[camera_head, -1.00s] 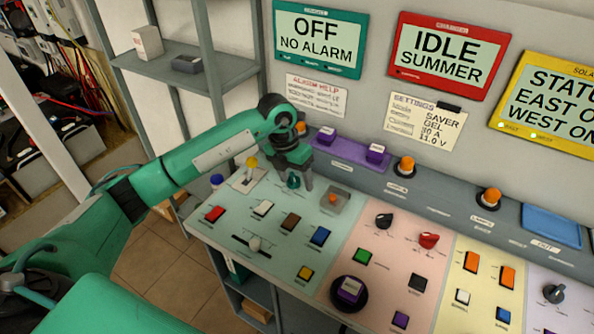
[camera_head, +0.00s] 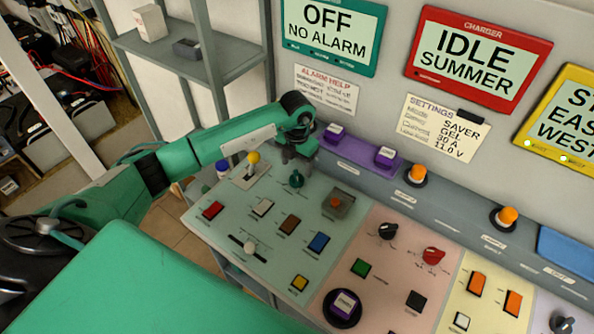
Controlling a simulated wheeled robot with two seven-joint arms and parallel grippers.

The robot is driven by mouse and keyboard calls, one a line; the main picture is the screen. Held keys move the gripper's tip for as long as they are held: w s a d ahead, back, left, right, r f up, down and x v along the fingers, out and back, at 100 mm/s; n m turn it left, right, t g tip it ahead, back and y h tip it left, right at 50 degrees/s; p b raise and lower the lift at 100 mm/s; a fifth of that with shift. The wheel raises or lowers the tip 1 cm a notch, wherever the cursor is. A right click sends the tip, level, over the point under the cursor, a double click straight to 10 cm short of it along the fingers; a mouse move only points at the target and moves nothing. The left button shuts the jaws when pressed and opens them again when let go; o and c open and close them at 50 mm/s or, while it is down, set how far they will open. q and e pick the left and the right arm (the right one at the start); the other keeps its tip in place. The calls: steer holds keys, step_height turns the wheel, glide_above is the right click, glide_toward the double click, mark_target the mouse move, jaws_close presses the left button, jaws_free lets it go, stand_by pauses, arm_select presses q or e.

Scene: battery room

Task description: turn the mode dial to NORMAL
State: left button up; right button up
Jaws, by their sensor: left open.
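A green dial (camera_head: 297,179) stands on the pale green section of the sloping console; its markings are too small to read. A black dial (camera_head: 388,231) and a red dial (camera_head: 433,255) sit on the pink section. I cannot read which dial is labelled mode. My left gripper (camera_head: 298,160) is open, just above and behind the green dial, pointing down; contact cannot be made out. The green display (camera_head: 330,33) reads OFF, NO ALARM. My right gripper is out of view.
A grey shelf (camera_head: 233,62) rises at the left.

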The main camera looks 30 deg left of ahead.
mark_target(297, 175)
arm_select(q)
step_height(297, 175, down, 4)
steer(key=shift+f+p, duration=0.1)
steer(key=shift+p, duration=0.45)
steer(key=shift+f, duration=0.75)
steer(key=c, duration=1)
steer(key=shift+f+m+b, duration=0.15)
steer(key=shift+m+b, duration=0.45)
steer(key=shift+b, duration=0.35)
steer(key=m+b, duration=0.5)
steer(key=b, duration=0.2)
steer(key=shift+m+b, duration=1.1)
steer(key=shift+m, duration=0.3)
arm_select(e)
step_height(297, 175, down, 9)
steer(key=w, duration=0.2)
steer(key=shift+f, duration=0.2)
arm_select(q)
steer(key=shift+r, duration=0.2)
